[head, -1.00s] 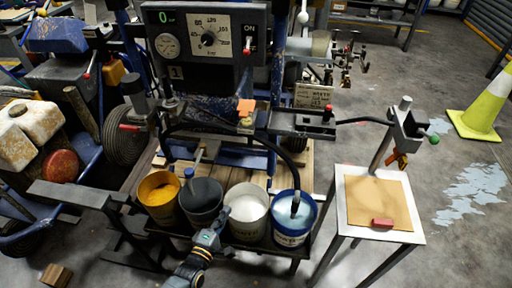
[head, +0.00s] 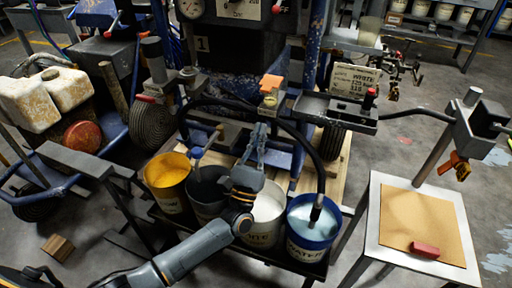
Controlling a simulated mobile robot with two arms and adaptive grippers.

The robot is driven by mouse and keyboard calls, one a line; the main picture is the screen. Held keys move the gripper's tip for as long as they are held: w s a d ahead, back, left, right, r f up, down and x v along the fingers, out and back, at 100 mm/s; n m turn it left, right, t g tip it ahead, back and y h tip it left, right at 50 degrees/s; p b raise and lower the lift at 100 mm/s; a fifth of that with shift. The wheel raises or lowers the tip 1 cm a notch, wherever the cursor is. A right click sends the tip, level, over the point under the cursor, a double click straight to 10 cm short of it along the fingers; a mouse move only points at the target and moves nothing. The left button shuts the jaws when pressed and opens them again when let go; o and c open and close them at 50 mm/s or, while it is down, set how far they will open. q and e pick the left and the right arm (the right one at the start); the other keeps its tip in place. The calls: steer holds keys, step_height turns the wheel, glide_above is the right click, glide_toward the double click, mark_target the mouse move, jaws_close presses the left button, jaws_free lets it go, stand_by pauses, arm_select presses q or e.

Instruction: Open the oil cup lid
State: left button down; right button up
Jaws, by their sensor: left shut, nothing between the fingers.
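The orange lid (head: 271,82) sits on top of the small brass-coloured oil cup (head: 269,101), on the machine's front near the middle of the head view. It looks closed, though the join is too small to see well. My left gripper (head: 262,128) reaches up from below, over the buckets, with its fingertips just under the cup. It is shut and empty. I cannot tell whether the tips touch the cup's mount. My right gripper is not in view.
Yellow (head: 168,182), dark (head: 207,190), white (head: 263,214) and blue (head: 312,228) buckets stand below the machine. A black hose (head: 309,150) curves past the cup into the blue bucket. A small table (head: 370,240) stands at right.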

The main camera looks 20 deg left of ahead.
mark_target(268, 89)
arm_select(q)
steer(key=x, duration=0.4)
step_height(268, 89, up, 2)
steer(key=shift+s+r+p, duration=0.1)
steer(key=shift+r+p, duration=0.15)
steer(key=shift+p, duration=0.3)
steer(key=shift+r, duration=0.55)
steer(key=shift+r, duration=0.1)
